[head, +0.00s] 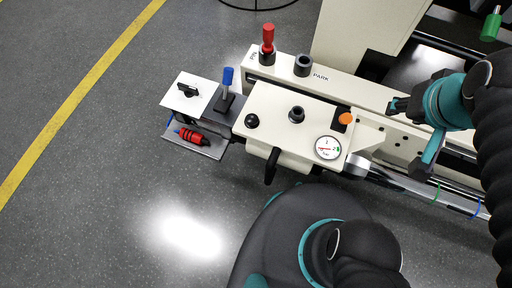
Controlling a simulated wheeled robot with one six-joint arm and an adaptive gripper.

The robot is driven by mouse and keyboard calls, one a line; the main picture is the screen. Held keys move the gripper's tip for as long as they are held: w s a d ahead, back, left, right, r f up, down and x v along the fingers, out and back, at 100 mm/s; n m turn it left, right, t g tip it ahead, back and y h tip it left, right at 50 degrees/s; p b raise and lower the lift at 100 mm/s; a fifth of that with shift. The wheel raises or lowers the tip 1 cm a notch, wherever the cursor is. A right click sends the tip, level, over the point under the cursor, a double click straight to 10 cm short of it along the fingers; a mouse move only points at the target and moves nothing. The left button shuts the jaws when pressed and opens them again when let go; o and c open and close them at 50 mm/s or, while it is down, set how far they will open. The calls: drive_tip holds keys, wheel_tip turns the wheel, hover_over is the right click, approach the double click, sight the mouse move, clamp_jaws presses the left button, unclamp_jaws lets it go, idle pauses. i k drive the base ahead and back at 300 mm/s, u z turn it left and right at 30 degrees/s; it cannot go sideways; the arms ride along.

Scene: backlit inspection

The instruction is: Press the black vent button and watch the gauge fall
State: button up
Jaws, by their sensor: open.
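The cream machine carriage (286,106) carries a round black knob (252,121) at its left end, which looks like the vent button. A white round gauge (328,148) with a red needle and a small green mark sits at the carriage's lower right corner. The needle appears to point left; the numbers are too small to read surely. My gripper (397,105) is open and empty. It is right of the carriage, clear of the knob and the gauge, partly hidden by my teal wrist.
An orange button (346,118) and a black socket (297,114) are on the carriage. A blue-handled lever (227,78) and a red-black tool (192,136) are at left. A black handle (271,166) projects in front.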

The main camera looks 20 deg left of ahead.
sight(251, 119)
drive_tip(key=u, duration=0.95)
drive_tip(key=k, duration=0.3)
drive_tip(key=u, duration=0.45)
